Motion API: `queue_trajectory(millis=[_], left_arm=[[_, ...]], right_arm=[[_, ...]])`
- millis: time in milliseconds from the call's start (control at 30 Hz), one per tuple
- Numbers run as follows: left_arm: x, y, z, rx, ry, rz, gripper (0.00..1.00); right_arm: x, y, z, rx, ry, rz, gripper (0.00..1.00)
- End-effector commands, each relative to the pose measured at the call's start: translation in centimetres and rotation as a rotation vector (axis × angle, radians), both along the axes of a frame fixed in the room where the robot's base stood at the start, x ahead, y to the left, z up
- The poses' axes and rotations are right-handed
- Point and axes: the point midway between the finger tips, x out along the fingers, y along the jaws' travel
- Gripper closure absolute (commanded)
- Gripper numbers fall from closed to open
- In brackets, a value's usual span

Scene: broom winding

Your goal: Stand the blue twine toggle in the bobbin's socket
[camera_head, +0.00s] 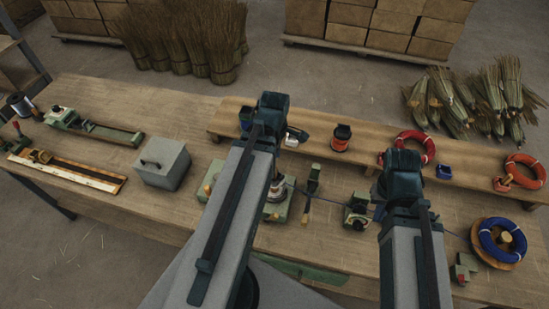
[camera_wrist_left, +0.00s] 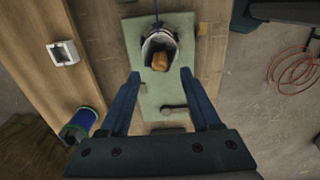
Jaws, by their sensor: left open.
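In the left wrist view a round cup-like part with a pale rim (camera_wrist_left: 147,45) stands on a green plate (camera_wrist_left: 150,92), with an orange-brown wooden piece (camera_wrist_left: 160,60) in its mouth. Blue twine (camera_wrist_left: 156,18) runs from it toward the top edge. I cannot tell which piece is the toggle or the bobbin's socket. My left gripper (camera_wrist_left: 160,78) is open and empty, its fingers on either side of the plate just below the cup. In the head view my left arm partly hides the green plate (camera_head: 297,207). My right gripper (camera_head: 381,190) is at right centre; its fingertips are unclear.
A blue twine coil (camera_head: 500,241) lies at the right, its line running left. A raised shelf (camera_head: 365,150) holds red and orange coils. A grey box (camera_head: 162,163) and a wood-framed tool (camera_head: 68,172) are at the left. A green-rimmed blue spool (camera_wrist_left: 82,124) is near the left finger.

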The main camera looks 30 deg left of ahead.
Motion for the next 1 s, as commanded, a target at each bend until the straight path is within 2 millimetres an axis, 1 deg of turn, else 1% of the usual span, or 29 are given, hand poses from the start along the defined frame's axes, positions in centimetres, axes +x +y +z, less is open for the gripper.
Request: queue_trajectory(millis=[33, 300, 433, 600, 1000], left_arm=[[0.0, 0.0, 1.6, 0.0, 0.0, 0.0, 0.36], [0.0, 0.0, 5.7, 0.0, 0.0, 0.0, 0.36], [0.0, 0.0, 7.2, 0.0, 0.0, 0.0, 0.36], [0.0, 0.0, 7.9, 0.0, 0.0, 0.0, 0.36], [0.0, 0.0, 7.7, 0.0, 0.0, 0.0, 0.36]], right_arm=[[0.0, 0.0, 1.6, 0.001, 0.0, -0.002, 1.0], [0.0, 0.0, 5.7, 0.002, 0.0, -0.009, 1.0], [0.0, 0.0, 7.2, 0.001, 0.001, -0.009, 1.0], [0.0, 0.0, 7.9, 0.001, 0.002, -0.007, 1.0], [0.0, 0.0, 7.7, 0.001, 0.002, -0.007, 1.0]])
